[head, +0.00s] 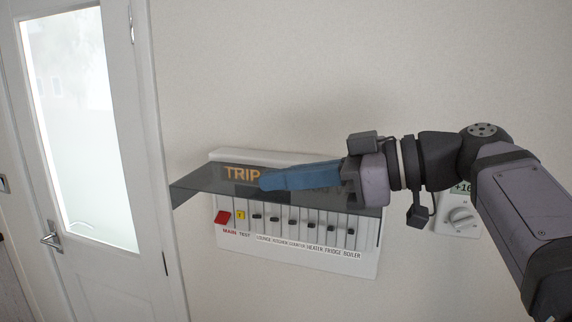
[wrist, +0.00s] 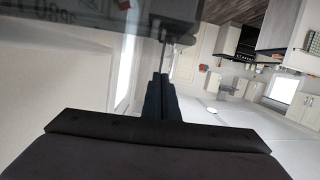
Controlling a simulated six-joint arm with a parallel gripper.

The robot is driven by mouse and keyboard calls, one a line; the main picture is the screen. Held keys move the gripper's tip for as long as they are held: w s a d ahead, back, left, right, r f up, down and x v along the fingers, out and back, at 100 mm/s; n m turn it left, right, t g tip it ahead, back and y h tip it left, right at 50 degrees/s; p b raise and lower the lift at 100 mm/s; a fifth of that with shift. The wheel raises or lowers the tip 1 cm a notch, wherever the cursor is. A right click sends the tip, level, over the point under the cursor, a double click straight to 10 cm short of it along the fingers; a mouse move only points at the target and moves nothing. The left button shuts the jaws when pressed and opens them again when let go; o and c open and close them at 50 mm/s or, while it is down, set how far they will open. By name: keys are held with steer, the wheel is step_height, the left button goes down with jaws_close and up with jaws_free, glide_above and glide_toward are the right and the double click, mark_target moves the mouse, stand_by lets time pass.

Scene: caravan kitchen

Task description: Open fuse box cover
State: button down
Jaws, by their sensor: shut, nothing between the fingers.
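In the wrist view, the shut fingers (wrist: 163,77) reach up the middle, with a smoky panel (wrist: 70,25) at upper left.
A white door (head: 105,235) with a frosted pane and a handle stands at the left. A thermostat with a dial (head: 460,218) is on the wall at right, partly behind my arm. The wall above the box is bare.

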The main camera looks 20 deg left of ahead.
steer(key=d+r, duration=0.6)
steer(key=d, duration=0.3)
steer(key=shift+d+p, duration=0.3)
steer(key=shift+d, duration=0.05)
